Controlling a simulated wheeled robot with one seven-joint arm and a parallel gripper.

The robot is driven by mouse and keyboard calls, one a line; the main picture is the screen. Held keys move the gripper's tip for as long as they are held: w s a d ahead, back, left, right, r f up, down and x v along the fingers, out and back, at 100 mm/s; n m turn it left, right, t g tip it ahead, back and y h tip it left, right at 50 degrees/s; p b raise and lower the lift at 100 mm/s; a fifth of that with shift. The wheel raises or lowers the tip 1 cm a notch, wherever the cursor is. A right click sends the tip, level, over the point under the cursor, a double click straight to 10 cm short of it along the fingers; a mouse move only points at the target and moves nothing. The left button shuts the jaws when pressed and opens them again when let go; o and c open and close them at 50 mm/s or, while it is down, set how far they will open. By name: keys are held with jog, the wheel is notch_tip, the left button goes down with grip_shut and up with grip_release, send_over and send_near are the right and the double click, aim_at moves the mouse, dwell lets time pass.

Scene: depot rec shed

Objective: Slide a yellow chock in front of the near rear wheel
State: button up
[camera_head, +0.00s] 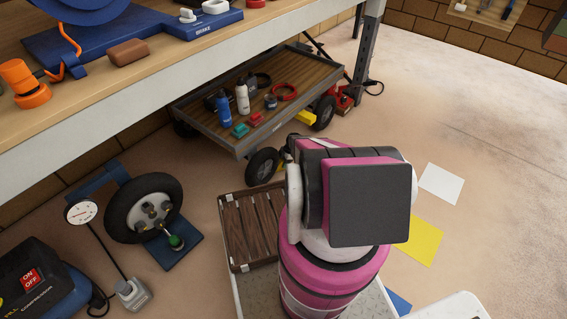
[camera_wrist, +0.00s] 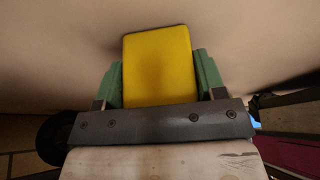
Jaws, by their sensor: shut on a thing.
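My gripper (camera_wrist: 158,78) is shut on a yellow chock (camera_wrist: 160,48) in the wrist view, with a green finger on each side of it. In the head view my arm hides the gripper and the held chock. The cart (camera_head: 241,140) stands partly under the bench. One dark wheel (camera_head: 262,166) is at its front corner, just left of my arm, and another wheel (camera_head: 323,113) is at its right end. A yellow piece (camera_head: 305,117) shows by that right wheel; I cannot tell whether it is a second chock. A dark wheel (camera_wrist: 57,140) is partly visible in the wrist view.
The cart carries bottles and small coloured items. A slatted wooden crate (camera_head: 250,225) lies left of my arm. A tyre (camera_head: 143,208) on a blue stand, a gauge and a compressor (camera_head: 40,280) are at left. The bench (camera_head: 150,85) overhangs. Floor at right is mostly open.

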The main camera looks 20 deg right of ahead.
jog(key=o, duration=1.2)
jog(key=shift+s+a, duration=0.1)
jog(key=shift+s, duration=0.15)
jog(key=v, duration=1)
jog(key=shift+r, duration=0.3)
